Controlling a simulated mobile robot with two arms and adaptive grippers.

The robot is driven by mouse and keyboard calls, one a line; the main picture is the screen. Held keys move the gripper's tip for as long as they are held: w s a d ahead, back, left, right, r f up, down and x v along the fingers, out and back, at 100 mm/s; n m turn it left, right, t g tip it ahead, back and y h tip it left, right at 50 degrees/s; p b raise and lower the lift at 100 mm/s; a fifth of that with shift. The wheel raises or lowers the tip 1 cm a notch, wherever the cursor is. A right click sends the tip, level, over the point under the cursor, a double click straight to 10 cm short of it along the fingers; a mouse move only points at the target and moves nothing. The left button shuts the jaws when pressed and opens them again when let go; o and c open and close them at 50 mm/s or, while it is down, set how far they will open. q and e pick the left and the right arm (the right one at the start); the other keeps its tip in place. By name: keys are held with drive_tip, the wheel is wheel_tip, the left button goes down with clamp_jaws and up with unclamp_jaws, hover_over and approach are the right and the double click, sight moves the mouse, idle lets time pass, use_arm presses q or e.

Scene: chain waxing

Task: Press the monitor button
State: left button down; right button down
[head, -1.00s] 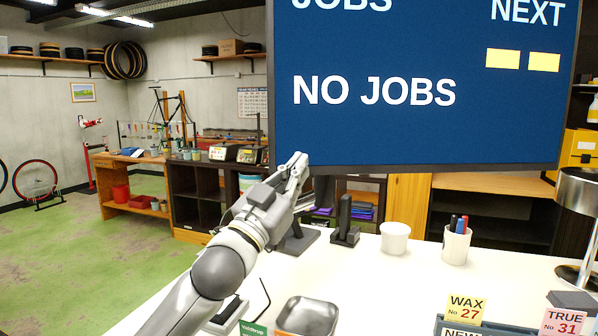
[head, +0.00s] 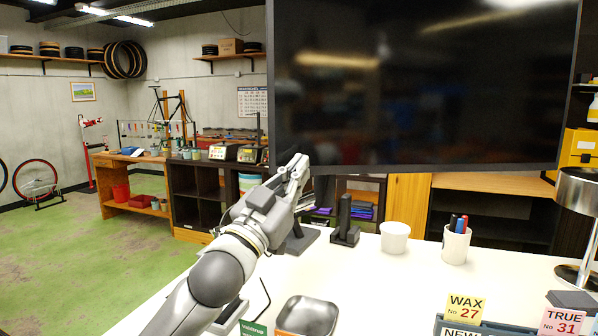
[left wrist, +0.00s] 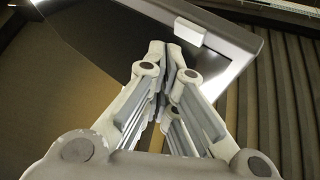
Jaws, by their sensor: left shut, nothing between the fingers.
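The monitor (head: 420,90) fills the upper right of the head view. Its screen is black, with only faint reflections. My left gripper (head: 299,165) is shut and empty, with its tips at the monitor's lower left corner. In the left wrist view the shut fingers (left wrist: 172,50) point at the monitor's frame (left wrist: 235,38). A small pale block (left wrist: 190,32), which looks like the button, sits on the frame edge just beyond the fingertips. I cannot tell whether the tips touch it. My right gripper is not in view.
Below the monitor is a white table (head: 370,285). On it are a metal tray (head: 307,316), a white cup (head: 395,238), a pen cup (head: 456,245), a lamp (head: 578,190) and a card holder with a WAX card (head: 465,307). Green floor lies open at left.

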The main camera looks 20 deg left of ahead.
use_arm(q)
drive_tip(key=shift+s, duration=0.1)
drive_tip(key=s, duration=0.1)
drive_tip(key=s+d, duration=0.1)
drive_tip(key=s, duration=0.1)
drive_tip(key=s+d, duration=0.1)
drive_tip(key=s, duration=0.1)
drive_tip(key=shift+s+d+p, duration=0.1)
drive_tip(key=shift+s+p, duration=0.1)
drive_tip(key=shift+p, duration=0.1)
drive_tip(key=shift+f, duration=0.1)
idle(0.4)
